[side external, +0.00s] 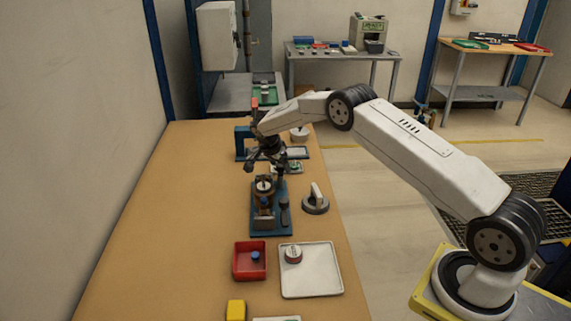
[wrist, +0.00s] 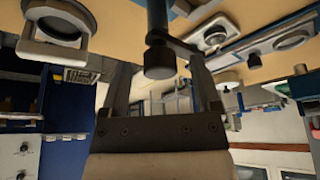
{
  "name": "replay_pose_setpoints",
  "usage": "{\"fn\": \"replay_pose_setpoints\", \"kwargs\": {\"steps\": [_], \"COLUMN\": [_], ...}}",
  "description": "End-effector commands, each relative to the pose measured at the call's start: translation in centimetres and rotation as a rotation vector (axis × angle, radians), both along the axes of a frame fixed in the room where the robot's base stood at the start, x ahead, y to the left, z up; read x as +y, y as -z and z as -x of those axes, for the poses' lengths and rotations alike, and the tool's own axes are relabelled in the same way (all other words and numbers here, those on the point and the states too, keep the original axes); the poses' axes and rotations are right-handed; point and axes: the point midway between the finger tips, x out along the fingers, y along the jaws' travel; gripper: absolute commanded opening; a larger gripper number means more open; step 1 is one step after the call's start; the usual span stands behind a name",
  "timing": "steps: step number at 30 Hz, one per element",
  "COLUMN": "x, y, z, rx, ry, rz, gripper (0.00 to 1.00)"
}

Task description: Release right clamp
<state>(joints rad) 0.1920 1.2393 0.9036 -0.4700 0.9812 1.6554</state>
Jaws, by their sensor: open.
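The blue test fixture (side external: 257,224) stands on the bench in the side view and carries a round dark meter-like part (side external: 264,186). A dark clamp piece (side external: 284,207) is on its right side. My gripper (side external: 268,160) is just above the fixture's far end, pointing down. In the wrist view my gripper (wrist: 158,80) has its fingers spread apart. A dark rod with a thick black end (wrist: 160,60) shows between the fingers, with gaps on both sides. It looks like a clamp handle, but I cannot tell whether a finger touches it.
A grey round piece with an upright handle (side external: 315,200) stands right of the fixture. A red bin (side external: 237,262) and a white tray (side external: 318,280) are nearer the camera, with a yellow block (side external: 236,310) below the bin. The left side of the bench is clear.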

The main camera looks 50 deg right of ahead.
Motion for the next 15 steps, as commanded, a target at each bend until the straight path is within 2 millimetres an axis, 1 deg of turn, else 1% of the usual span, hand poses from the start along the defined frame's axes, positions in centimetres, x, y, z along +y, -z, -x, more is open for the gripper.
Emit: {"fn": "replay_pose_setpoints", "kwargs": {"steps": [5,8,15], "x": [0.1,0.4,1.5], "y": [-0.4,-1.0,-3.5], "z": [0.0,-0.1,-0.1], "rx": [-0.001,-0.002,-0.003], "ry": [0.000,-0.001,-0.001], "rz": [0.000,0.001,0.000], "gripper": [0.80,0.80,0.80]}}
